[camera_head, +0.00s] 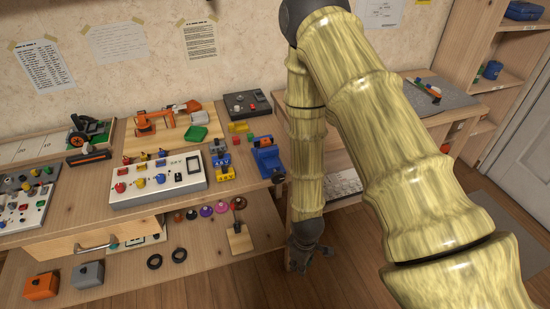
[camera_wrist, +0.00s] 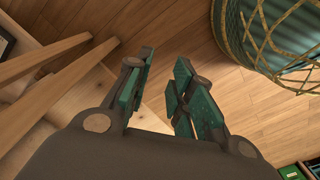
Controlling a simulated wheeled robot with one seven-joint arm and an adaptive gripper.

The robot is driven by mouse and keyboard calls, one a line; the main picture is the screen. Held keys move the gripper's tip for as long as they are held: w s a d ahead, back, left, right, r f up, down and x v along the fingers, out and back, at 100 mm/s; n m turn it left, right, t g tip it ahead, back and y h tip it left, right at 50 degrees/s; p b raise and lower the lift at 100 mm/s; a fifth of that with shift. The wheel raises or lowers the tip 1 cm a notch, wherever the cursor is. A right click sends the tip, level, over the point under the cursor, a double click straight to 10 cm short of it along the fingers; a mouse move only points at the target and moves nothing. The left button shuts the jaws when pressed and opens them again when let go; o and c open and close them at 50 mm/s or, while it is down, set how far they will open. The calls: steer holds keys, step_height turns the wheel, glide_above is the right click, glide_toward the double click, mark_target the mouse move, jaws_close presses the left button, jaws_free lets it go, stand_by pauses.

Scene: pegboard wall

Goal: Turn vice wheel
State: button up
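A blue vice (camera_head: 267,157) is fixed at the right end of the workbench, near its front edge. A small dark round part at its front end, by the bench edge, may be its wheel; it is too small to tell. My gripper (camera_head: 308,256) hangs low in front of the bench, below and to the right of the vice and apart from it. In the wrist view my gripper (camera_wrist: 163,60) has its two green-padded fingers apart with nothing between them. The vice does not show in the wrist view.
A white control panel (camera_head: 158,182) and an orange robot arm model (camera_head: 155,120) stand on the bench. A lower shelf (camera_head: 205,250) juts out below. In the wrist view a teal netted basket (camera_wrist: 280,38) stands on the wooden floor (camera_wrist: 185,25). My arm hides part of the right side.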

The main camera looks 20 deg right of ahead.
mark_target(275, 174)
steer(key=w+a+r+n+p, duration=0.1)
steer(key=w+r+n+p, duration=0.4)
steer(key=r, duration=0.6)
steer(key=w+a+r+n+p, duration=0.15)
steer(key=w+r+p, duration=0.25)
steer(key=w+r, duration=0.55)
steer(key=w+r+n+p, duration=0.4)
steer(key=w+r, duration=0.1)
steer(key=r, duration=0.8)
steer(key=shift+s+a+f+p, duration=0.1)
steer(key=shift+f+p, duration=0.7)
steer(key=shift+f, duration=1.95)
steer(key=shift+s+a+f+p, duration=0.1)
steer(key=shift+f+p, duration=0.65)
steer(key=shift+f, duration=2)
steer(key=shift+c, duration=0.4)
jaws_close()
